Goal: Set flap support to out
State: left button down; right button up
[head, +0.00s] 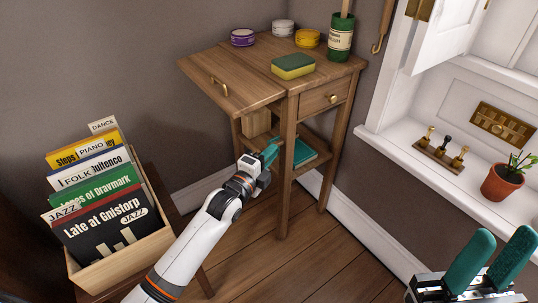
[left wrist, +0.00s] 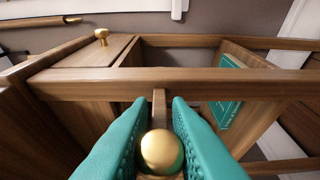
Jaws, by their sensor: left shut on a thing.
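The small wooden table (head: 315,76) has a side flap (head: 232,80) that is raised, looking about level with the top. A wooden block (head: 257,121) shows under the flap; I cannot tell for sure whether it is the flap support. My left gripper (head: 271,153) is below the flap, by the table's near side. In the left wrist view its teal fingers are shut on a round brass knob (left wrist: 161,151), with a narrow wooden piece (left wrist: 159,106) behind it. My right gripper (head: 500,257) is open and empty at the lower right.
A sponge (head: 293,66), several tins (head: 243,37) and a green pot (head: 341,37) stand on the table. A teal book (head: 304,152) lies on its lower shelf. A record crate (head: 128,249) stands left. A windowsill with a potted plant (head: 503,182) is right.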

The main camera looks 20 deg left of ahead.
pick_arm(q)
jog(key=shift+s+a+r+p, duration=0.15)
jog(key=shift+s+a+p, duration=0.55)
jog(key=shift+s+p, duration=0.4)
jog(key=shift+s+a+f, duration=0.1)
jog(key=shift+a+f, duration=0.1)
jog(key=c, duration=1.4)
grip_release()
jog(key=shift+o, duration=0.2)
